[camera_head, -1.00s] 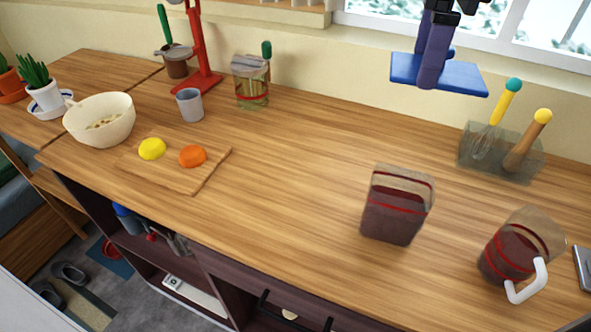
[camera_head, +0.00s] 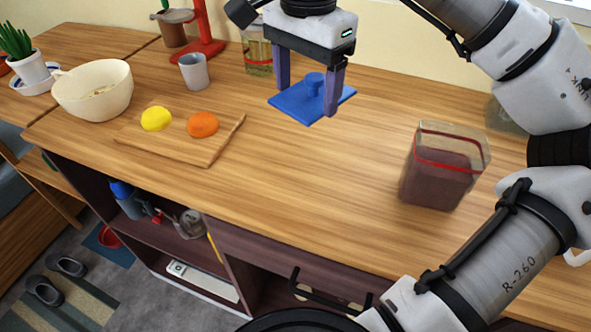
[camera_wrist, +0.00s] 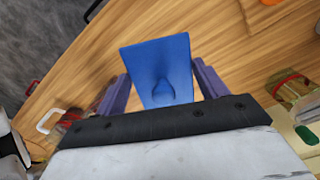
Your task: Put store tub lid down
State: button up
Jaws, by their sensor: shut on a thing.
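The store tub lid (camera_head: 296,104) is a flat blue square plate with a knob on top. My gripper (camera_head: 309,95) is shut on the lid from above, its two purple fingers on either side of the knob. The lid is over the back middle of the wooden counter; the gap beneath it is hard to judge. In the wrist view the lid (camera_wrist: 168,60) shows between the purple fingers. A clear square tub (camera_head: 440,175) with dark contents and a red band stands open on the counter to the right of the lid.
A cutting board (camera_head: 205,150) with a yellow piece (camera_head: 156,118) and an orange piece (camera_head: 203,124) lies at left. A grey cup (camera_head: 194,72) and a jar (camera_head: 257,55) stand behind. The counter (camera_head: 310,170) between board and tub is clear.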

aim_at(306, 99)
notch_tip(306, 99, down, 17)
jog(key=shift+f+p, duration=0.1)
jog(key=shift+p, duration=0.6)
jog(key=shift+f, duration=0.15)
jog(key=o, duration=0.9)
jog(key=shift+o, duration=0.2)
notch_tip(306, 99, up, 12)
jog(key=shift+r+b, duration=0.2)
jog(key=shift+b, duration=0.25)
jog(key=shift+r, duration=0.1)
